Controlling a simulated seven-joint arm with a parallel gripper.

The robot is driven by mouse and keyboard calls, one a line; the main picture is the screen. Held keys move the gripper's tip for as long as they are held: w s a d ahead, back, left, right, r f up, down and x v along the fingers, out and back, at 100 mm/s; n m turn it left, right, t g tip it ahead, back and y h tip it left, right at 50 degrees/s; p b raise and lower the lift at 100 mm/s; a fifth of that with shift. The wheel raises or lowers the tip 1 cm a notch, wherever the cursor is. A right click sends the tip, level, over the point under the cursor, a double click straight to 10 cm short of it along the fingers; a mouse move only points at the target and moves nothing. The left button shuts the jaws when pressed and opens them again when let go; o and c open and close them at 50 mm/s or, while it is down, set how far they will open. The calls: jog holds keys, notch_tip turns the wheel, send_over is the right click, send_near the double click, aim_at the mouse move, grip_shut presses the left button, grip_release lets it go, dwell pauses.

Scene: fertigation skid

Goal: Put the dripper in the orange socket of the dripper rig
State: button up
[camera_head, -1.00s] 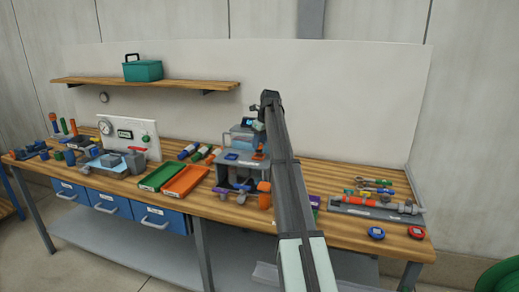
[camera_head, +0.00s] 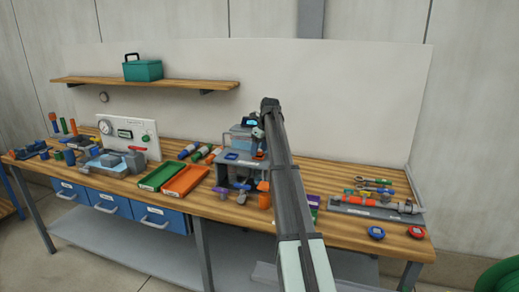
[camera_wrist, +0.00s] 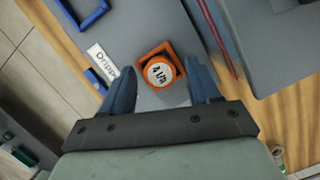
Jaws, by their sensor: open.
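The dripper (camera_wrist: 160,75), a round orange piece with a white printed top, sits within the square outline of the orange socket (camera_wrist: 151,49) in the wrist view. From above I cannot tell how deep it sits. The socket is on the grey top of the dripper rig (camera_head: 232,158), near its right side in the head view. My gripper (camera_wrist: 160,65) is open, its two blue fingers on either side of the dripper with gaps visible. In the head view the gripper is small and partly hidden by my arm.
A blue square socket (camera_wrist: 90,14) and a "Dripp..." label (camera_wrist: 102,60) are beside the orange socket. Green (camera_head: 161,176) and orange (camera_head: 186,181) trays lie left of the rig. A grey block (camera_wrist: 285,40) rises at the wrist view's right.

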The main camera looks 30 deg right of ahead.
aim_at(265, 160)
jog(key=v, duration=1.2)
jog(key=shift+r, duration=0.2)
